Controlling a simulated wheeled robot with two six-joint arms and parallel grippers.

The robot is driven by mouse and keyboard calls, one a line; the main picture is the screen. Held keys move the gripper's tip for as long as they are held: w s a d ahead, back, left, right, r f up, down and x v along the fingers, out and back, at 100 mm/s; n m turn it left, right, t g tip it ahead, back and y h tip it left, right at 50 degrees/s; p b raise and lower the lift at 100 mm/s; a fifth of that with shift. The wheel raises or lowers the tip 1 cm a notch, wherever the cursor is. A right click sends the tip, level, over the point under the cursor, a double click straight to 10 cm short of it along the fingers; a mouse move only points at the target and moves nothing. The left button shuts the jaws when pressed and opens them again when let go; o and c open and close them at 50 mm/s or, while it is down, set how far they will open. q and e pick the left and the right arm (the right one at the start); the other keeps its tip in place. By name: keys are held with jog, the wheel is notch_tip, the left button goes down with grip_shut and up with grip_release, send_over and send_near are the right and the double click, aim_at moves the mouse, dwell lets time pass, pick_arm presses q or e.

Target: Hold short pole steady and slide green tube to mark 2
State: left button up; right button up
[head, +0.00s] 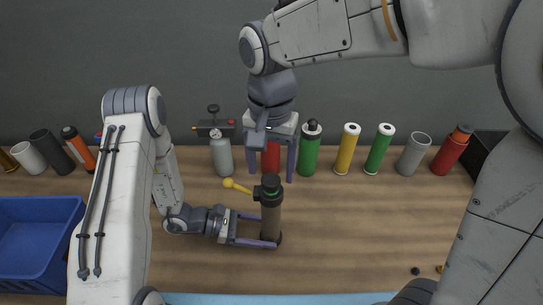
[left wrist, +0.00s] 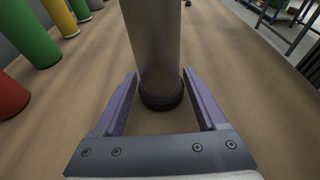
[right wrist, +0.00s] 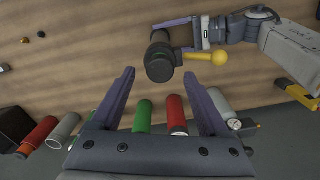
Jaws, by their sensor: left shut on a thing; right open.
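A short brownish-grey pole (head: 271,222) stands upright on the table, with a black collar and cap (head: 270,187) on top and a thin green band near the cap. A yellow knob (head: 229,183) sticks out to the left from the collar. My left gripper (head: 268,231) is shut on the pole low down; the pole (left wrist: 153,45) stands between its purple fingers in the left wrist view. My right gripper (head: 270,168) is open and empty, pointing down behind the pole's top. Green cylinders (head: 309,152) (head: 379,152) stand behind; I cannot tell which thing is the green tube.
A red cylinder (head: 270,158), a grey bottle (head: 221,157), a yellow cylinder (head: 347,150) and others line the back wall. A blue bin (head: 30,205) is at the left. Small dark and yellow bits lie at the front right. The table right of the pole is mostly clear.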

jog(key=shift+f, duration=1.2)
grip_shut()
dwell(0.6)
